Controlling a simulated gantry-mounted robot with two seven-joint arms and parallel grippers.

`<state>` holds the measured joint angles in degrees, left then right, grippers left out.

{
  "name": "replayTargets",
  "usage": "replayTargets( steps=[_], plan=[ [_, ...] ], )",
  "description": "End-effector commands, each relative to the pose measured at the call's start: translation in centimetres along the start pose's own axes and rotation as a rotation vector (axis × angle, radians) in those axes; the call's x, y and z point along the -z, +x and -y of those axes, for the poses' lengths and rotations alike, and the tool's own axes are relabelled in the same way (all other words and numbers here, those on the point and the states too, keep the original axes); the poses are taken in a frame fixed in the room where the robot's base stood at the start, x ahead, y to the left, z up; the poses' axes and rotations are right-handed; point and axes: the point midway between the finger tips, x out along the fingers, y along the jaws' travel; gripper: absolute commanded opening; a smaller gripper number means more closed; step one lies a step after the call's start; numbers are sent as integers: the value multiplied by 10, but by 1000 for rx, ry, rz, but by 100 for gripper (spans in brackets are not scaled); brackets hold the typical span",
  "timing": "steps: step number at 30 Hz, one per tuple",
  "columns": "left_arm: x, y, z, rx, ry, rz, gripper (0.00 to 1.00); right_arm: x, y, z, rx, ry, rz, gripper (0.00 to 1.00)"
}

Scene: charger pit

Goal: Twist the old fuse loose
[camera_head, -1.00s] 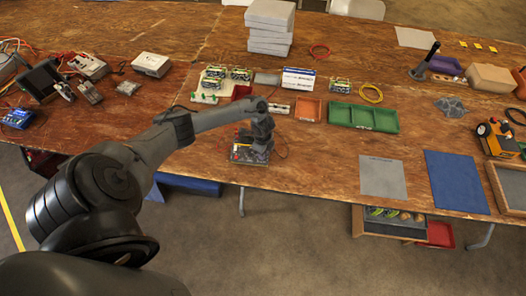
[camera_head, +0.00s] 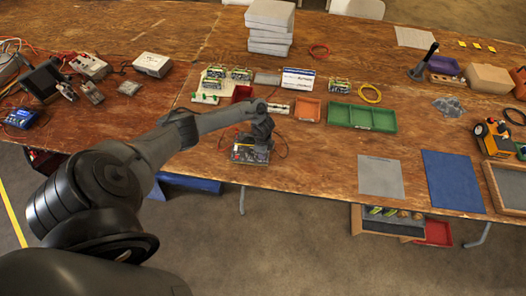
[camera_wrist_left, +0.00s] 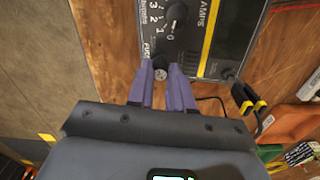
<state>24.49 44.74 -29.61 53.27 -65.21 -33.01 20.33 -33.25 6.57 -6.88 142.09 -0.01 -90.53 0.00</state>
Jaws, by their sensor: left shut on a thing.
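The charger (camera_head: 249,154) sits at the front edge of the wooden bench, under my left gripper. In the left wrist view its dark panel (camera_wrist_left: 214,62) shows a numbered dial with a black knob (camera_wrist_left: 175,18), an AMPS scale, a yellow stripe and partly covered FUSE lettering. My left gripper (camera_wrist_left: 161,76) points at the panel beside that lettering. Its two purple fingers are shut on the small round fuse end (camera_wrist_left: 160,74), whose grey slotted face shows between the tips. How far the fuse sits in the panel is hidden. My right gripper is in neither view.
A black-and-yellow clip (camera_wrist_left: 246,98) lies right of the fingers in the wrist view. Behind the charger are a red bin (camera_head: 242,93), an orange tray (camera_head: 307,109) and a green tray (camera_head: 361,116). The bench between the charger and the grey mat (camera_head: 381,176) is clear.

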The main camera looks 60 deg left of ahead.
Motion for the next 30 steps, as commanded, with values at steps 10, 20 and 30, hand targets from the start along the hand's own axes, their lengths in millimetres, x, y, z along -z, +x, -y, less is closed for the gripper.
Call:
replayTargets(
  steps=[10, 20, 30],
  plan=[
    [0, 0, 0, 0, -5, 0, 3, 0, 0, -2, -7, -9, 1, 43],
    [0, -2, 0, -1, -108, 0, 3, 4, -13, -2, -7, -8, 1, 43],
    [0, 0, 0, 0, -190, 0, 34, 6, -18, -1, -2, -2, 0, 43]
  ],
)
